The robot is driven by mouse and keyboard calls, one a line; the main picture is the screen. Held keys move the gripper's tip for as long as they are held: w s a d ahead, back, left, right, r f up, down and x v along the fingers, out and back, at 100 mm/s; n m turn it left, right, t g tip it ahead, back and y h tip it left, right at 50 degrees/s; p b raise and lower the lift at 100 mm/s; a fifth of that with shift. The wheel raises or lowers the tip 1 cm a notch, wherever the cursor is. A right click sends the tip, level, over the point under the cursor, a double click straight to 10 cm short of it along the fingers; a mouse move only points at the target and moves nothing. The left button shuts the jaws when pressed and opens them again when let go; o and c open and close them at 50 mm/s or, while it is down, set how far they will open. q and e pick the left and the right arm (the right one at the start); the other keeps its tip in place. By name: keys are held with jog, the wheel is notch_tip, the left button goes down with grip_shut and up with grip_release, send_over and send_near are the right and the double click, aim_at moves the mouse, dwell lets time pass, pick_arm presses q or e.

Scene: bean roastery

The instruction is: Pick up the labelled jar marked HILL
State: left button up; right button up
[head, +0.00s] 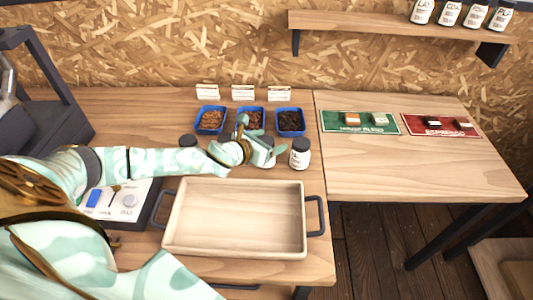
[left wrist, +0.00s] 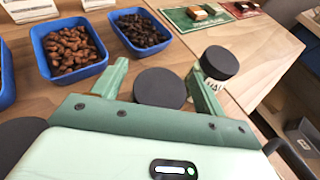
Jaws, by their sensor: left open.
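Three dark-lidded jars stand on the left table behind the tray. The right jar (head: 300,153) has a white label too small to read. The middle jar (head: 267,157) is partly covered by my left gripper (head: 259,141). The left jar (head: 188,141) is mostly hidden behind my left arm. In the left wrist view, my left gripper (left wrist: 158,72) is open, with the middle jar's dark lid (left wrist: 160,88) between its fingers. The right jar's lid (left wrist: 220,62) is just outside the right finger. I cannot tell which jar is marked HILL. My right gripper is not in view.
An empty wooden tray (head: 235,252) with dark handles lies in front of the jars. Blue bins of beans (head: 291,122) stand behind them. Green (head: 340,128) and red (head: 415,131) mats lie on the right table. Several labelled jars stand on the wall shelf (head: 390,28).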

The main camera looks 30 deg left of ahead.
pick_arm(q)
jog(key=shift+w+f, duration=0.15)
jog(key=shift+w, duration=0.2)
jog(key=c, duration=1.2)
